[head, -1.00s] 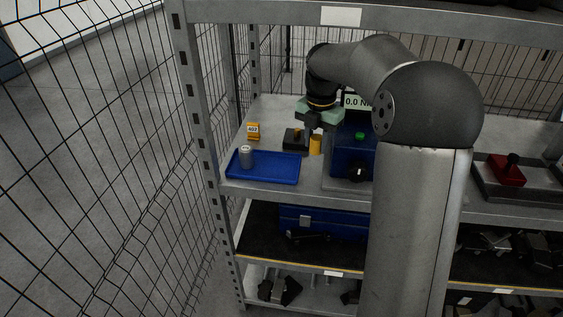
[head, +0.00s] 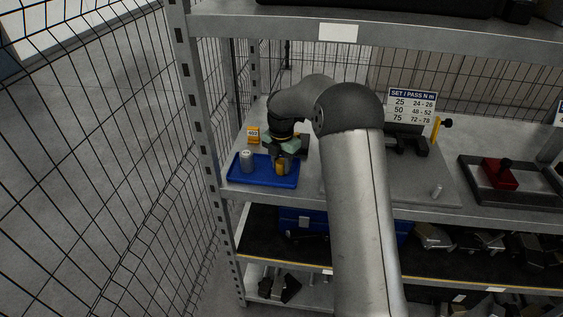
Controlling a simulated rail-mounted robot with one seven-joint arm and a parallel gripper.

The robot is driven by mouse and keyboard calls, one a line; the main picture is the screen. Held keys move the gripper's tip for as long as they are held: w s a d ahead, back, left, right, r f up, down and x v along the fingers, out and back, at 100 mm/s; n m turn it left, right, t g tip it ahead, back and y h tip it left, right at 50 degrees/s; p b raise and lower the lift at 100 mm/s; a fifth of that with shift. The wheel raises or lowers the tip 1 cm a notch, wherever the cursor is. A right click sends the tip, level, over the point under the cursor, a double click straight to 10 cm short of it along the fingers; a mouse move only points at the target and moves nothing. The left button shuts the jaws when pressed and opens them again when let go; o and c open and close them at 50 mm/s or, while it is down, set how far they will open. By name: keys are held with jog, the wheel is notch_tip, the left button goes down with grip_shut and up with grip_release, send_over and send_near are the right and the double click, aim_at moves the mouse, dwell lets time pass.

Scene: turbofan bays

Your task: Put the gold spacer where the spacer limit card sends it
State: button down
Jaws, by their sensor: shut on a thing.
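My gripper (head: 281,160) is shut on the gold spacer (head: 281,168), which is upright over the right half of the blue tray (head: 262,184). I cannot tell whether the spacer touches the tray floor. A silver cylinder (head: 246,160) stands in the tray's left half, apart from the gold spacer. I cannot make out a spacer limit card in this view.
A SET / PASS N m sign (head: 411,106) stands at the back right. A shelf upright (head: 203,130) is left.

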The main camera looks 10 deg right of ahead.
aim_at(282, 161)
jog(key=shift+f, duration=0.2)
jog(key=c, duration=1)
grip_release()
notch_tip(282, 161, up, 12)
jog(key=shift+r+b, duration=0.2)
jog(key=shift+b, duration=0.65)
jog(key=shift+s, duration=0.1)
jog(key=s+f+m, duration=0.1)
jog(key=s+m, duration=0.7)
jog(key=s, duration=0.4)
jog(key=s+f+m, duration=0.2)
jog(key=s+m, duration=0.7)
jog(key=s, duration=0.4)
jog(key=s+f+m, duration=0.1)
jog(key=s+m, duration=0.8)
jog(key=s, duration=0.4)
jog(key=shift+s+f+t, duration=0.15)
jog(key=shift+f+t, duration=0.1)
jog(key=shift+t, duration=0.05)
